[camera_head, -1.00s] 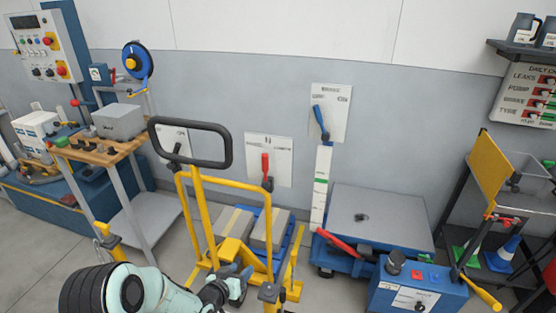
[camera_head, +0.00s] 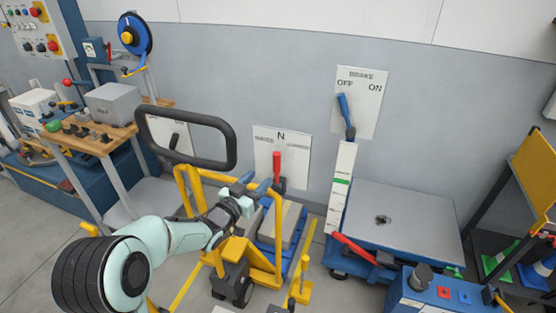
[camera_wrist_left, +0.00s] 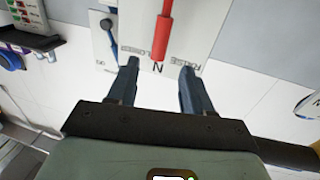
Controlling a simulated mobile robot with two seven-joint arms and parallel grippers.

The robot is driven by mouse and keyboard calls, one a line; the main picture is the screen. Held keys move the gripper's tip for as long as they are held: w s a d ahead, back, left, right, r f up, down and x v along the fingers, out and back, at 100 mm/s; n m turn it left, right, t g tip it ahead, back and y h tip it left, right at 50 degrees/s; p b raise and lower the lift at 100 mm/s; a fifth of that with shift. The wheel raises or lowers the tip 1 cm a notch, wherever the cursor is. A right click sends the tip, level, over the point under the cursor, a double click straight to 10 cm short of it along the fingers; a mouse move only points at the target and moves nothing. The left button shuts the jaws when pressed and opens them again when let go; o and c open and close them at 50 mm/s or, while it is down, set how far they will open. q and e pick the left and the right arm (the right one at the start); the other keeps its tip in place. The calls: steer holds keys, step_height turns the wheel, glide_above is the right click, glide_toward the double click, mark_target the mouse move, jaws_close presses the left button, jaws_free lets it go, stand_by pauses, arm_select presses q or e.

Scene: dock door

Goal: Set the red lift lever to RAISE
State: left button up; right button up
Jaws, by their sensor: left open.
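The red lift lever (camera_head: 277,164) stands upright under the letter N on a white plate (camera_head: 262,146) on the wall. Smaller labels flank the N and are hard to read. My left gripper (camera_head: 258,185) is in front of the plate, low and slightly left of the lever. In the left wrist view, the picture is upside down. There the red lever (camera_wrist_left: 162,38) points between the open fingers (camera_wrist_left: 158,84), beyond their tips, with nothing held. Whether the fingers touch the lever cannot be told, but a gap shows. My right gripper is not in view.
A yellow pallet truck with a black handle (camera_head: 228,138) stands beside my left arm. A blue brake lever (camera_head: 345,113) on its own plate is to the right, above a blue lift table (camera_head: 400,215). A workbench (camera_head: 95,140) is at left.

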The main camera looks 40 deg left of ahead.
mark_target(274, 163)
arm_select(q)
steer(key=w, duration=0.7)
steer(key=w+a, duration=0.1)
steer(key=w, duration=0.3)
steer(key=shift+a+f, duration=0.1)
jaws_close()
